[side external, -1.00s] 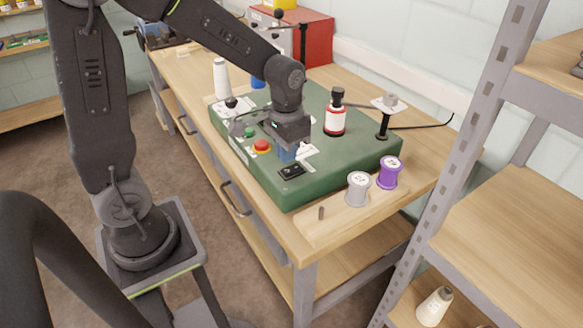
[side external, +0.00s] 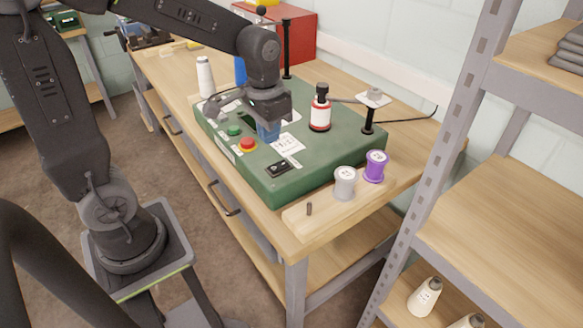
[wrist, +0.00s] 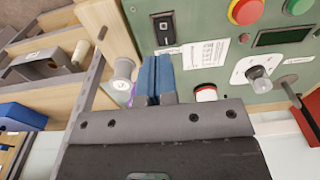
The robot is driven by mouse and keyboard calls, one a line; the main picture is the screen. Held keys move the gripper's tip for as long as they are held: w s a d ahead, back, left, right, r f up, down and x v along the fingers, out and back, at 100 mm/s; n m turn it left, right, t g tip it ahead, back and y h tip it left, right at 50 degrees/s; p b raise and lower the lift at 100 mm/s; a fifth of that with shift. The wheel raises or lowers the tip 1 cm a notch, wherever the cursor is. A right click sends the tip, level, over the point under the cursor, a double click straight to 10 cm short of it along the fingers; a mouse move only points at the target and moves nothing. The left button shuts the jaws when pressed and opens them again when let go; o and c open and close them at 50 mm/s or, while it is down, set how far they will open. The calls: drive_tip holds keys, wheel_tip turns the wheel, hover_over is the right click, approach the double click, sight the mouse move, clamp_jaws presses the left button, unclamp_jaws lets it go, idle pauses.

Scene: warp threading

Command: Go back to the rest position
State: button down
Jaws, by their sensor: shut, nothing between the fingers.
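My gripper (side external: 268,132) is over the top of the green machine (side external: 325,150), pointing down. Its blue fingers are shut against each other with nothing between them, as the wrist view (wrist: 155,75) shows. In the side external view the fingertips hang near the white label sheet (side external: 288,145), behind the red button (side external: 248,145) and the black switch (side external: 278,168). I cannot tell the exact gap to the machine top.
The red-and-white bottle (side external: 320,112) stands on the machine right of my gripper. A black post (side external: 368,121) with a pale top stands farther right. A grey spool (side external: 345,184) and a purple spool (side external: 376,167) stand at the bench front. A white cone (side external: 205,77) stands behind.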

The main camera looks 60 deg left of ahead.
drive_tip(key=s+d+r+t, duration=0.1)
drive_tip(key=s+r+t, duration=0.1)
drive_tip(key=s, duration=0.3)
drive_tip(key=s+d+r+t, duration=0.2)
drive_tip(key=s+r+t, duration=0.1)
drive_tip(key=s+r, duration=0.2)
drive_tip(key=shift+s+d, duration=0.3)
drive_tip(key=shift+s, duration=0.2)
drive_tip(key=w+a+n+g, duration=0.2)
drive_tip(key=w+n, duration=0.5)
drive_tip(key=n, duration=0.2)
drive_tip(key=w+a+f+n+g, duration=0.1)
drive_tip(key=w+a+n+g, duration=0.1)
drive_tip(key=w+n, duration=0.5)
drive_tip(key=shift+w+n+g, duration=0.35)
drive_tip(key=shift+n+g, duration=0.45)
drive_tip(key=shift+n, duration=0.2)
